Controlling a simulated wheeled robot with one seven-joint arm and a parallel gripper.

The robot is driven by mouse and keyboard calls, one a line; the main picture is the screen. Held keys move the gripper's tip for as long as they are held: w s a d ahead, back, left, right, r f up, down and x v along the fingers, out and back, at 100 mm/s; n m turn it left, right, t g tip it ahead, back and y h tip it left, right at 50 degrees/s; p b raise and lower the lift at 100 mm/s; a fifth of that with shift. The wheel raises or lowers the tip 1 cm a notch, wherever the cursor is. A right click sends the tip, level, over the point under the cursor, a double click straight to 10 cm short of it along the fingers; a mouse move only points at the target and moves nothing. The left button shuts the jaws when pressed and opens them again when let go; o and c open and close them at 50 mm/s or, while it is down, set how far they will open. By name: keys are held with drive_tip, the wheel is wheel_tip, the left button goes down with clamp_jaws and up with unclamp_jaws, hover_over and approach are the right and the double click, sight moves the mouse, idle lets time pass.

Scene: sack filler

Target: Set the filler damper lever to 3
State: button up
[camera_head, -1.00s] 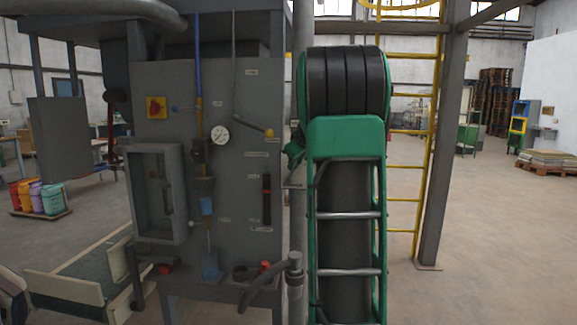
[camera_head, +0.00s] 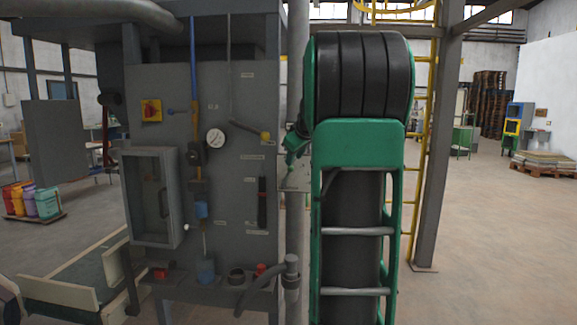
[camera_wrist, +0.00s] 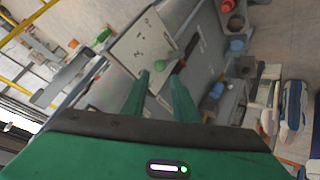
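In the wrist view, a pale plate (camera_wrist: 138,42) with small dark marks stands ahead of my gripper (camera_wrist: 158,76). A green rounded knob (camera_wrist: 160,65) shows near the fingertips, against the plate. My two green fingers are apart with no object clearly held between them; contact with the knob cannot be told. In the head view, a lever with a yellow knob (camera_head: 265,136) slopes down to the right on the grey panel (camera_head: 230,95). Labels are too small to read, so which one is the damper lever is unclear.
The panel carries a gauge (camera_head: 215,139), a red-and-yellow switch (camera_head: 151,110) and a black upright slot (camera_head: 262,203). A grey post (camera_head: 298,75) stands beside my arm. A yellow ladder (camera_head: 422,130) and a steel column (camera_head: 437,150) stand to the right. Open floor lies beyond.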

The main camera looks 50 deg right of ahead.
drive_tip(key=shift+v, duration=2.35)
drive_tip(key=shift+w, duration=0.1)
